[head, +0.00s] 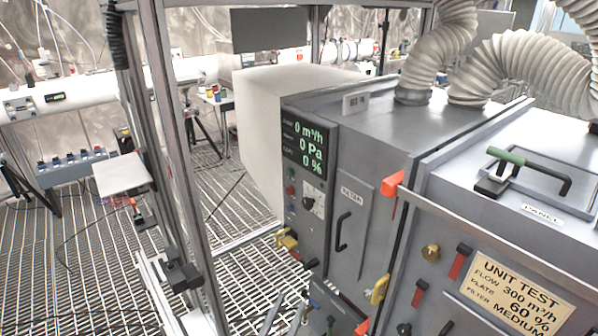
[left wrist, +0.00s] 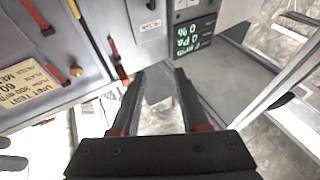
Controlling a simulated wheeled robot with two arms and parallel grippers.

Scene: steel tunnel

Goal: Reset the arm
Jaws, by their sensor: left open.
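The grey cabinet (head: 375,130) has a lit display (head: 305,150) reading 0 m³/h, 0 Pa and 0 %. The display also shows in the left wrist view (left wrist: 190,38), upside down.
A panel (head: 540,205) with a green-and-black handle (head: 520,165) lies on top at the right. Metal frame posts (head: 170,130) stand left. Grated floor (head: 90,270) lies beyond.

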